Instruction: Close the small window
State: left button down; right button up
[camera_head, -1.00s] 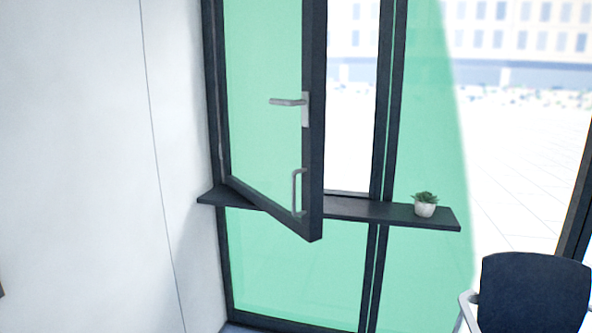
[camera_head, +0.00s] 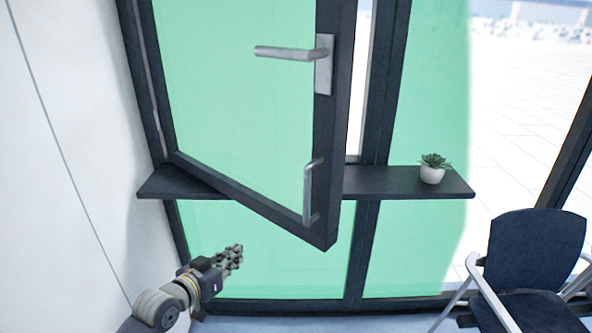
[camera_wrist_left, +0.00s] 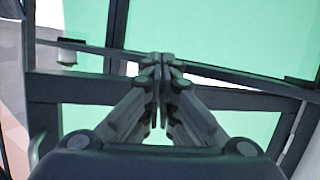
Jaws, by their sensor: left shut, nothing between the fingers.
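The small window (camera_head: 331,150) has a dark frame and green-tinted glass. It stands open, swung into the room from its left side, with a narrow gap of clear view at its right. A silver lever handle (camera_head: 290,53) points left on its free edge, and a silver pull bar (camera_head: 309,190) sits lower down. My left gripper (camera_head: 236,256) is in the head view, below and to the left of the window's lower corner, apart from it. In the left wrist view its fingers (camera_wrist_left: 160,68) are shut together and empty. My right gripper is not in view.
A dark shelf (camera_head: 394,182) runs under the window, with a small potted plant (camera_head: 432,170) at its right. A dark chair (camera_head: 535,255) stands at the lower right. A white wall (camera_head: 75,130) is at the left.

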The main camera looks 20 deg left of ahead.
aim_at(297, 174)
pick_arm(q)
jog(key=s+d+r+m+t+h, duration=0.1)
jog(key=d+r+h, duration=0.15)
jog(key=r, duration=0.45)
jog(key=s+d+r+m+h+p, duration=0.1)
jog(key=s+d+r+m, duration=0.15)
jog(key=r, duration=0.45)
jog(key=s+d+r+t+h, duration=0.1)
jog(key=d+r, duration=0.2)
jog(key=r, duration=0.5)
jog(key=shift+d+f+p+x, duration=0.1)
jog(key=shift+p+x, duration=0.9)
jog(key=shift+x, duration=2.45)
jog(key=shift+d+f+p+x, duration=0.1)
jog(key=shift+p+x, duration=0.9)
jog(key=shift+x, duration=2.4)
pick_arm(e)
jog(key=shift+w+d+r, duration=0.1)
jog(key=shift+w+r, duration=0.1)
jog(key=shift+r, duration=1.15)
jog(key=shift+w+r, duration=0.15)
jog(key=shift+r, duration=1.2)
pick_arm(q)
jog(key=shift+d, duration=0.1)
